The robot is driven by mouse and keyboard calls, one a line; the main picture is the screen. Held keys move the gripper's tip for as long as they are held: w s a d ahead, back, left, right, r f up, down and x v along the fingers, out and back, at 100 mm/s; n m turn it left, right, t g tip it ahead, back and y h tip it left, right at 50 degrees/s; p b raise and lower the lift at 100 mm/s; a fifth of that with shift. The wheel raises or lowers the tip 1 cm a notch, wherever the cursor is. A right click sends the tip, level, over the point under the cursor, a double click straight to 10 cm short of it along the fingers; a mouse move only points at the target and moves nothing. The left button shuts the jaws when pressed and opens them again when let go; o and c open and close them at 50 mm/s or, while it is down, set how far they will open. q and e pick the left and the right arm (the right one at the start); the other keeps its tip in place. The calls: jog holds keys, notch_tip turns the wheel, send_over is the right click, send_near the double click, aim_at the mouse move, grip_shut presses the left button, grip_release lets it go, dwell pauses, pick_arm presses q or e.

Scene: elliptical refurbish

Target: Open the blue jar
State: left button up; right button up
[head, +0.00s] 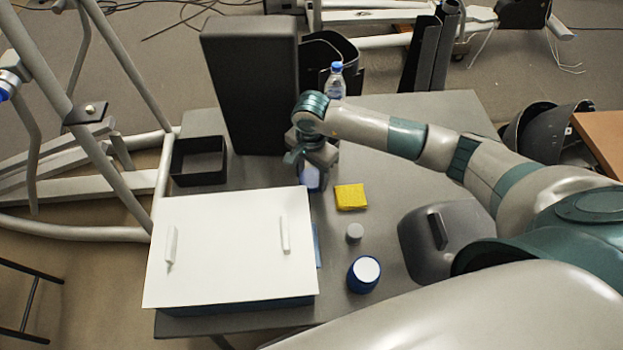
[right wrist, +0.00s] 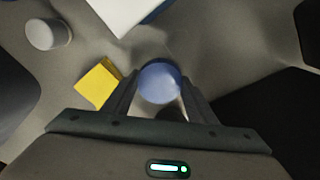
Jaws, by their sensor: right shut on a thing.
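A dark blue jar (head: 364,275) with a white round top stands upright on the grey table, near its front and right of the white box. My right gripper (head: 313,172) is over the middle of the table, between the tall dark block and the yellow sponge, apart from this jar. It is shut on a round blue object (right wrist: 160,82), which sits between the two fingers in the right wrist view (right wrist: 160,98). In the head view this object (head: 312,180) is partly hidden by the gripper, and I cannot tell whether it is a lid or a container.
A yellow sponge (head: 350,196) and a small grey cylinder (head: 354,233) lie near the jar. A large white-topped box (head: 230,248) fills the table's left front. A black open bin (head: 198,161), tall dark block (head: 250,85), clear bottle (head: 336,82) and dark grey case (head: 440,243) stand around.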

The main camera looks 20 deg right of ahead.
aim_at(312, 178)
notch_tip(312, 178, down, 2)
jog(key=shift+f+p, duration=0.25)
jog(key=shift+p, duration=0.15)
jog(key=shift+f+b, duration=0.25)
jog(key=shift+b, duration=0.05)
jog(key=o, duration=1.2)
jog(key=shift+c, duration=0.2)
jog(key=shift+r, duration=0.15)
